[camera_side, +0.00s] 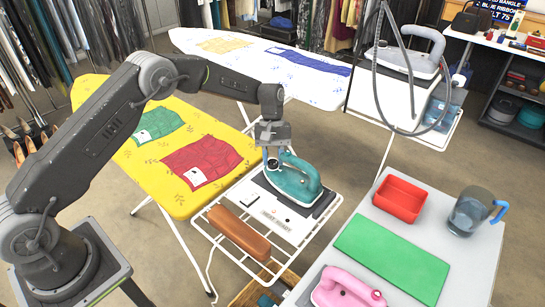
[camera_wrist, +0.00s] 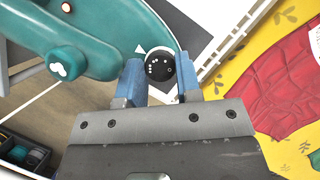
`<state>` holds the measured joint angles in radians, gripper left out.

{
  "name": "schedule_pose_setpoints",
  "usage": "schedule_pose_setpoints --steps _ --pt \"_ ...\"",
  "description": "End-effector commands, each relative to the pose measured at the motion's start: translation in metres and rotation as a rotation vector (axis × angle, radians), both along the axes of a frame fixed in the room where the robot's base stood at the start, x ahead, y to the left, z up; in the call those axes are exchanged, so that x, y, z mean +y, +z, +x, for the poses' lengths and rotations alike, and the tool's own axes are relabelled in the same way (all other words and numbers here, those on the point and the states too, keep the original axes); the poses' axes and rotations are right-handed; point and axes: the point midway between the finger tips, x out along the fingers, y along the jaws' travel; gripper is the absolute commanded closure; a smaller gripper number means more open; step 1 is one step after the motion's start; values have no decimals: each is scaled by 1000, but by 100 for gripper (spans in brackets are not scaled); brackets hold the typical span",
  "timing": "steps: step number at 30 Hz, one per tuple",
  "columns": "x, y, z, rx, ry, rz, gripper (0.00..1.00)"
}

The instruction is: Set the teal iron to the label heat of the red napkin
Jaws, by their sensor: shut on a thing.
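The teal iron (camera_side: 293,180) rests on a dark pad on the white rack at the end of the yellow board, and its teal body fills the upper left of the wrist view (camera_wrist: 98,45). My gripper (camera_wrist: 160,67) has its blue fingers on either side of the iron's round black dial (camera_wrist: 158,70) and is shut on it. The dial bears groups of white dots; a white triangle sits on the teal body at its upper left. The red napkin (camera_side: 205,160) lies on the yellow board with a white label (camera_side: 197,177), whose marks are too small to read.
A green napkin (camera_side: 158,122) lies on the yellow board (camera_side: 112,90). A brown padded block (camera_side: 240,232) lies on the rack's front. The grey table at right holds a red bin (camera_side: 400,198), green mat (camera_side: 390,257), jug (camera_side: 468,212) and pink iron (camera_side: 345,290). Another iron (camera_side: 408,62) stands behind.

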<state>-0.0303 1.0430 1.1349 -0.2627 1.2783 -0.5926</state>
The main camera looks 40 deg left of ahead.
Motion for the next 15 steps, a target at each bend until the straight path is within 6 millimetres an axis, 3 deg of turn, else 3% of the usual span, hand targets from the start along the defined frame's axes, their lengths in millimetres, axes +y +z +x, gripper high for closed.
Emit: schedule_pose_setpoints --steps 15 --pt "-1 0 1 -1 -151 -1 92"
